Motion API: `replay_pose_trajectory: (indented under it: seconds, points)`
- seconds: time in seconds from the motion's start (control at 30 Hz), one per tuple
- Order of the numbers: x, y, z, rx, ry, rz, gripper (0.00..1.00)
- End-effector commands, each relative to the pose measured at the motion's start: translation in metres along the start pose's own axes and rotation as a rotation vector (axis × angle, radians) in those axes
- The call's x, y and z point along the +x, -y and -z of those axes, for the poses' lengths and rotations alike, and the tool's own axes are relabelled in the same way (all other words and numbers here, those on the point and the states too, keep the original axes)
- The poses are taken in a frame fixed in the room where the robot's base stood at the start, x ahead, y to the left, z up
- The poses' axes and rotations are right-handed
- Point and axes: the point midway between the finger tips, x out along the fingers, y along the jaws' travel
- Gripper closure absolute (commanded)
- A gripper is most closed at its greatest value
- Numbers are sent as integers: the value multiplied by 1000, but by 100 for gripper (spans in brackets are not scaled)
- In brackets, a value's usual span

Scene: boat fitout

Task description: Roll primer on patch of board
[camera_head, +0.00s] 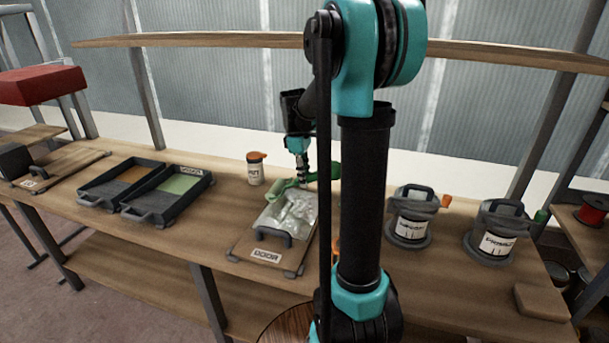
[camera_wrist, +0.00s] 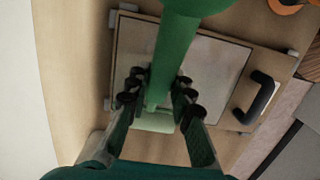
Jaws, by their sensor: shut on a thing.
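My gripper (camera_wrist: 160,94) is shut on the green handle of a roller (camera_wrist: 176,42). In the head view my gripper (camera_head: 302,172) is above the back of a board (camera_head: 255,246) with a dark handle and a label at its front edge. The board bears a pale, shiny patch (camera_head: 292,211). The roller's pale green head (camera_head: 277,187) is at the patch's back left corner; I cannot tell whether it touches. In the wrist view the board (camera_wrist: 222,121) lies under the roller, and the roller's head is partly hidden by my fingers. My arm hides some of the board's right side.
Left of the board stand two dark trays, one orange-brown inside (camera_head: 133,174) and one green inside (camera_head: 180,184). A white bottle with an orange cap (camera_head: 256,168) stands behind. Two labelled tins (camera_head: 412,229) (camera_head: 497,244) stand at right. A wooden shelf (camera_head: 200,40) spans above.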

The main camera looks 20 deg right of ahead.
Motion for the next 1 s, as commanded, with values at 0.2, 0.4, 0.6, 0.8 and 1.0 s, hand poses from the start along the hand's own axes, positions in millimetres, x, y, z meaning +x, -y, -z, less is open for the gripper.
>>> replay_pose_trajectory:
  seconds: [0.2,0.4,0.6,0.8,1.0]
  points:
    - [0,0,0,0,0,0,100]
    - [0,0,0,0,0,0,100]
    - [2,0,0,0,0,0,100]
    - [6,0,1,0,0,0,100]
    - [9,0,1,0,0,0,100]
